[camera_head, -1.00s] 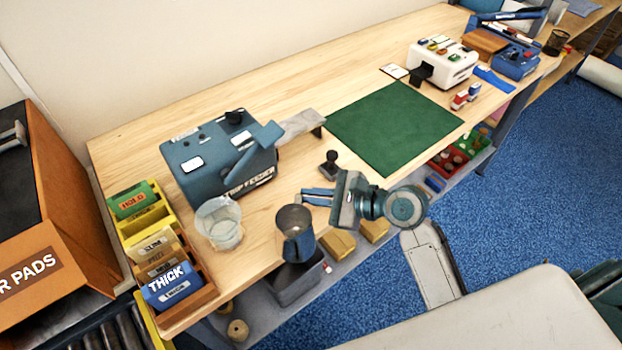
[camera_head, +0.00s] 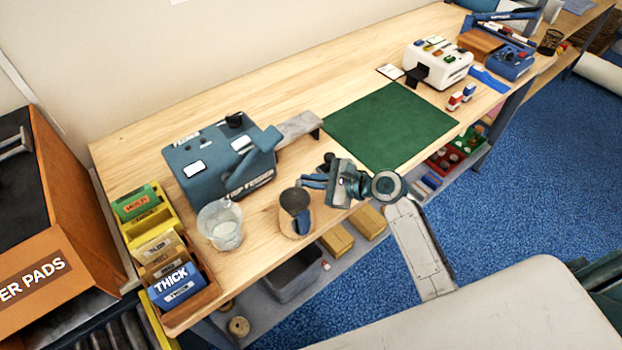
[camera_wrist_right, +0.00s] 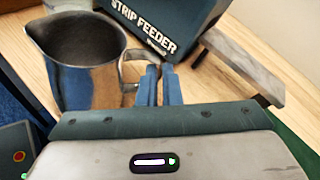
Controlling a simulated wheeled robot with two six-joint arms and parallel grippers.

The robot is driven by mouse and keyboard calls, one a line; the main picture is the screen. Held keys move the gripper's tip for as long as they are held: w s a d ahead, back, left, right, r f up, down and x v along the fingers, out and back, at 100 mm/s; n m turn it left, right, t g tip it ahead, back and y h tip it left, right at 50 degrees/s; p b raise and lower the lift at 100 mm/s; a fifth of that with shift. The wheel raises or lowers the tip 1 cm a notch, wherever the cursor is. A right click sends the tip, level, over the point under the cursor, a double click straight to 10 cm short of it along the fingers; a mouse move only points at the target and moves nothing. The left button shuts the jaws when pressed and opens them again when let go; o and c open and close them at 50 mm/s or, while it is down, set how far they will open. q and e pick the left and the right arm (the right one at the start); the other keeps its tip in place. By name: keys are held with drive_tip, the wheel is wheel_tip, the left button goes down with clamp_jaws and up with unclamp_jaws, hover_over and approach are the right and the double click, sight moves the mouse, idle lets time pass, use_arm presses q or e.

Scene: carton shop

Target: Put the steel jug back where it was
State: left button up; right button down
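The steel jug (camera_head: 296,212) is at the front edge of the wooden table, right of a clear plastic beaker (camera_head: 221,225). It looks upright; I cannot tell whether its base touches the table. In the right wrist view the jug (camera_wrist_right: 82,72) shows its open, empty-looking mouth, with its handle (camera_wrist_right: 128,70) towards my fingers. My right gripper (camera_head: 313,182) reaches in from the right. Its two blue fingers (camera_wrist_right: 159,86) are close together at the handle, seemingly shut on it. My left gripper is not in view.
The strip feeder (camera_head: 222,160) stands behind the jug, its chute pointing right. A card rack (camera_head: 205,292) is at the left table end. A green mat (camera_head: 390,125) lies to the right. A dark bin (camera_head: 293,275) and yellow boxes (camera_head: 337,240) are below the table edge.

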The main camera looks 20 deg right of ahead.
drive_tip(key=c, duration=1.6)
unclamp_jaws()
drive_tip(key=shift+f, duration=0.1)
drive_tip(key=shift+s+d, duration=0.2)
drive_tip(key=shift+d, duration=0.05)
drive_tip(key=b+v, duration=0.2)
drive_tip(key=v, duration=0.9)
drive_tip(key=shift+d+r+b, duration=0.2)
drive_tip(key=shift+r+b, duration=0.1)
drive_tip(key=shift+b, duration=0.05)
drive_tip(key=shift+s, duration=0.1)
